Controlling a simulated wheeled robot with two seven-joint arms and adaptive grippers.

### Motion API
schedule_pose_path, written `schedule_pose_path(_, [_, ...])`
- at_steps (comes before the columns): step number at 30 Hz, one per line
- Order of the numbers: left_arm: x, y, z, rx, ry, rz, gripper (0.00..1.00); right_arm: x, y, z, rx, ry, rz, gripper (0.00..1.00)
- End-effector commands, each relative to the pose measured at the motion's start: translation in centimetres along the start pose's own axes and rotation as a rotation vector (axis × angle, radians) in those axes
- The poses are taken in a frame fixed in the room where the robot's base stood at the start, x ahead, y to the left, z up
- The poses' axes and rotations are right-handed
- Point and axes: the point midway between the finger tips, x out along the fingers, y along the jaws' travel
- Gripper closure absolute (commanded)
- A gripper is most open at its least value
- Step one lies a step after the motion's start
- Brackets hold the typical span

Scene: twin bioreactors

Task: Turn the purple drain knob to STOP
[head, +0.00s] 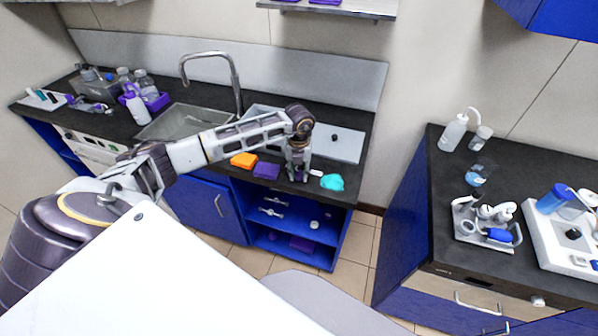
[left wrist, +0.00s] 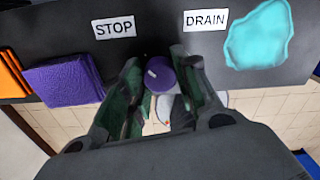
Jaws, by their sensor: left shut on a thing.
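The purple drain knob (left wrist: 165,79) is at the centre of the left wrist view, between my left gripper's two fingers. Its short white mark lies on the left part of its top. The STOP label (left wrist: 113,27) is on the dark counter up and left of the knob, and the DRAIN label (left wrist: 205,20) is up and right. My left gripper (left wrist: 162,92) is shut on the knob from above. In the head view the left gripper (head: 298,174) reaches down at the counter's front edge, mostly hiding the knob. My right gripper is not in view.
A purple sponge (head: 266,171) and an orange sponge (head: 243,160) lie left of the gripper. A crumpled turquoise cloth (head: 332,182) lies close on its right. The sink (head: 185,121) and tall tap (head: 237,88) are behind the arm. A second counter stands at right.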

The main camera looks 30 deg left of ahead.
Motion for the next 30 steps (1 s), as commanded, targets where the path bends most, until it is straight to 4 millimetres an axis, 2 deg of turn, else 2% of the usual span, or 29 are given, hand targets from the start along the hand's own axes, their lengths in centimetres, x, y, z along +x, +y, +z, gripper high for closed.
schedule_pose_path(2, [-0.1, 0.0, 0.0, 0.000, -0.001, 0.000, 0.94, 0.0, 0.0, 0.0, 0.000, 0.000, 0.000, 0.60])
schedule_pose_path(3, [0.0, 0.0, 0.0, 0.000, 0.000, 0.000, 0.65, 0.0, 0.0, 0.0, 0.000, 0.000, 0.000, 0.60])
schedule_pose_path(7, [0.0, 0.0, 0.0, 0.000, 0.000, 0.000, 0.48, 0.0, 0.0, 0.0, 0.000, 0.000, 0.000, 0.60])
schedule_pose_path(20, [-0.2, 0.0, 0.0, 0.001, 0.000, 0.000, 0.47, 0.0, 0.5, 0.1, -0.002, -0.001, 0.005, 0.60])
schedule_pose_path(26, [-1.5, 0.0, 0.1, 0.001, -0.002, 0.000, 0.47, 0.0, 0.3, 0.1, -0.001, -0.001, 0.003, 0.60])
schedule_pose_path(30, [-3.2, 0.0, 0.1, 0.001, -0.002, -0.001, 0.47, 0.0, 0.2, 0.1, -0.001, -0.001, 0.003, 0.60])
